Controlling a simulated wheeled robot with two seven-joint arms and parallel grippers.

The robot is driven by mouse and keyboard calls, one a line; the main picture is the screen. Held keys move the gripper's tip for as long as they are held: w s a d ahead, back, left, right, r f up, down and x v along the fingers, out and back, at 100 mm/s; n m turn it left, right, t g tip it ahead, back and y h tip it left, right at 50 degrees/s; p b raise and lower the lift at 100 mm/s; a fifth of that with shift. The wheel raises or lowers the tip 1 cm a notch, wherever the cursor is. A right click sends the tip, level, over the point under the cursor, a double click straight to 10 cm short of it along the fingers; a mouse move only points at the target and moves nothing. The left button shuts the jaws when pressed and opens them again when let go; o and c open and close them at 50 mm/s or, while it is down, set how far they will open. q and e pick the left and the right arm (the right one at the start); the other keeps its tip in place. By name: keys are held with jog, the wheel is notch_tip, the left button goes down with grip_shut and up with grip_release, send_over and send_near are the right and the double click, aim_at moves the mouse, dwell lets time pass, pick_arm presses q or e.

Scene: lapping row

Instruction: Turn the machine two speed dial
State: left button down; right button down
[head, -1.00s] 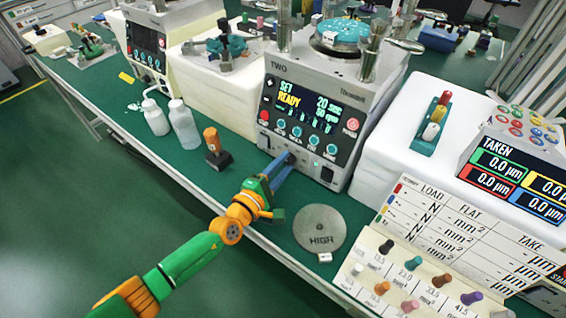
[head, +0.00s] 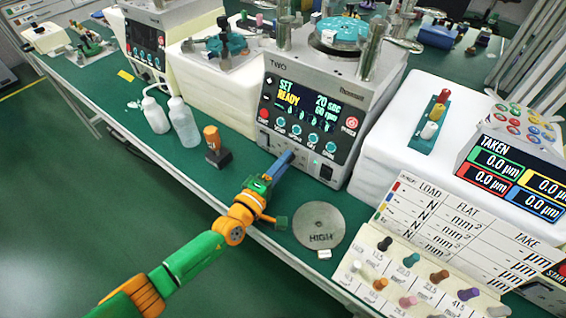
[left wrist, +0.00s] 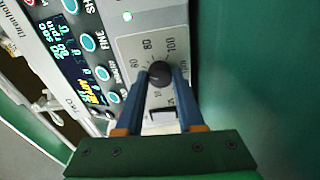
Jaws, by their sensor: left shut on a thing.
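Machine two (head: 283,131) is a grey box marked TWO, with a screen reading SET READY, 20 sec and what looks like 60 rpm. Its black speed dial (left wrist: 159,72) shows in the left wrist view, on a pale plate with a printed number scale. My left gripper (left wrist: 160,80) has its blue fingers on both sides of the dial, shut on it. In the head view my left gripper (head: 289,157) reaches the low front of the machine and hides the dial. My right gripper is not in view.
An orange-handled stamp (head: 213,146) and white bottles (head: 183,122) stand left of my arm. A grey disc marked HIGH (head: 319,226) lies to the right, beside a card board (head: 440,238) with several coloured pegs. The green bench edge runs under my arm.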

pick_arm(q)
jog(key=c, duration=0.5)
grip_release()
jog(key=p+v, duration=0.1)
jog(key=v, duration=0.6)
jog(key=shift+s+r, duration=0.1)
